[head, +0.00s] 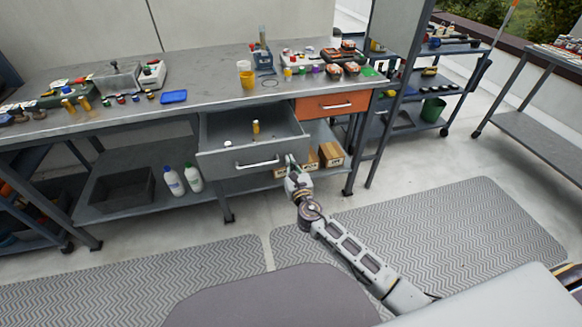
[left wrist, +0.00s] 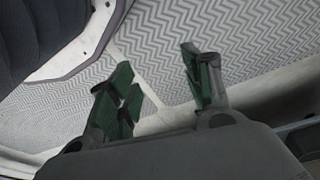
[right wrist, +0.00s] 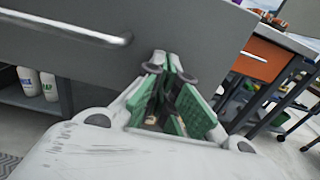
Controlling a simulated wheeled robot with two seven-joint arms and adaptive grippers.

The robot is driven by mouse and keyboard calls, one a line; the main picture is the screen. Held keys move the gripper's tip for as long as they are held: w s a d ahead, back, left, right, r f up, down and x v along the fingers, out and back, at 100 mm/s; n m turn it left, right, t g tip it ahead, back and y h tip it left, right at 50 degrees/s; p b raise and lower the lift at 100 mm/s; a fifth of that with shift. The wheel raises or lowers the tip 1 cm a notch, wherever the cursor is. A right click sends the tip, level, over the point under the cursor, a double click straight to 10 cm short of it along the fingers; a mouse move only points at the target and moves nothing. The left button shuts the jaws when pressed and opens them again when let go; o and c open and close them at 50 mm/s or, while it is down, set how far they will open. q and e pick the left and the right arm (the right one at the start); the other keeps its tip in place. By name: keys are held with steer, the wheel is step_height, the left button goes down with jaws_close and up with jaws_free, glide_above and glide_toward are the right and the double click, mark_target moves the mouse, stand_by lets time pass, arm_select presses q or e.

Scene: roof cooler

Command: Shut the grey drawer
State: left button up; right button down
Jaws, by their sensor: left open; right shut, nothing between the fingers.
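The grey drawer (head: 254,140) stands pulled out under the workbench in the head view. An amber bottle and a small white item lie inside it. Its bar handle (head: 257,164) runs across the front, and it also shows in the right wrist view (right wrist: 75,30). My right gripper (head: 290,163) is shut and empty at the right part of the drawer front, right of the handle. In the right wrist view its fingertips (right wrist: 168,58) are close to the grey front; I cannot tell whether they touch. My left gripper (left wrist: 160,85) is open and empty above the patterned mat.
An orange drawer (head: 330,104) sits shut right of the grey one. Cardboard boxes (head: 331,153) and white bottles (head: 183,179) stand on the lower shelf. A table leg (head: 355,155) stands to the right. Grey mats (head: 430,225) cover the clear floor in front.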

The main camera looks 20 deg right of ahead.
arm_select(q)
steer(key=shift+s+f, duration=0.2)
steer(key=shift+s, duration=0.05)
arm_select(e)
steer(key=shift+w, duration=0.15)
